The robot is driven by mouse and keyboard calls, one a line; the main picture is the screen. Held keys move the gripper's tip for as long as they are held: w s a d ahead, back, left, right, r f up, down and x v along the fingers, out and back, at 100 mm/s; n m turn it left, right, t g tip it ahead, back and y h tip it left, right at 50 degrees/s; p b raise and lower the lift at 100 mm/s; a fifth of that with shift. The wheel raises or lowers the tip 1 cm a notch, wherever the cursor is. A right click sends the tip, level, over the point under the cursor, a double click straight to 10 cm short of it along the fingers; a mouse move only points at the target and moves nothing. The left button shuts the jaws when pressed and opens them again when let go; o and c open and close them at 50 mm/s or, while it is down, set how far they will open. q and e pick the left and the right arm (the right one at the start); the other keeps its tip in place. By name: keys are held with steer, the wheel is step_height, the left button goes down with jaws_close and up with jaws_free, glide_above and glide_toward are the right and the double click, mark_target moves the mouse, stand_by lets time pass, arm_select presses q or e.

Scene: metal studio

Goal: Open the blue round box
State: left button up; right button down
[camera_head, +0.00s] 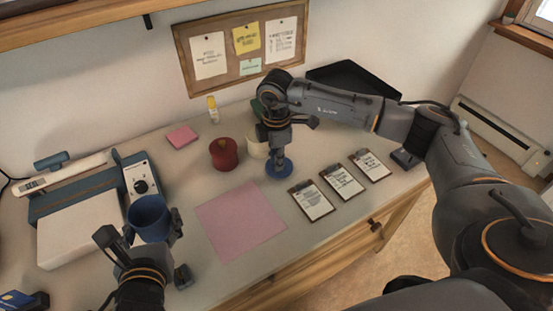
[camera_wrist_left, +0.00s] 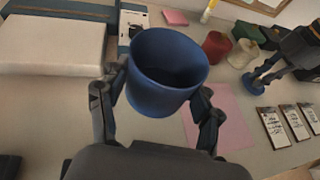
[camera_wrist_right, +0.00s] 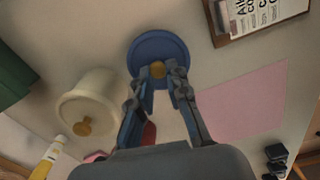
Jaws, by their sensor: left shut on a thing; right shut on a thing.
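The blue round box (camera_head: 150,218) is an open, empty-looking cup shape without its lid. My left gripper (camera_head: 148,240) is shut on its sides and holds it upright at the front left; its dark inside shows in the left wrist view (camera_wrist_left: 168,75). The blue round lid (camera_head: 279,170) is apart from it, right of the pink sheet's top edge. My right gripper (camera_wrist_right: 159,78) is shut on the lid's small tan knob (camera_wrist_right: 158,69). The lid is flat, at or just above the desk; I cannot tell if it touches.
A red round box (camera_head: 223,154) and a cream round box (camera_head: 257,146) stand left of the lid. Several clipboards (camera_head: 342,181) lie to its right. A pink sheet (camera_head: 240,222) lies mid-desk. A blue-and-white device (camera_head: 85,215) stands at the left. A black tray (camera_head: 352,80) is behind.

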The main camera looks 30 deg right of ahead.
steer(key=shift+f, duration=0.45)
steer(key=shift+f, duration=0.15)
steer(key=c, duration=1.3)
jaws_free()
step_height(320, 180, up, 12)
steer(key=b, duration=0.1)
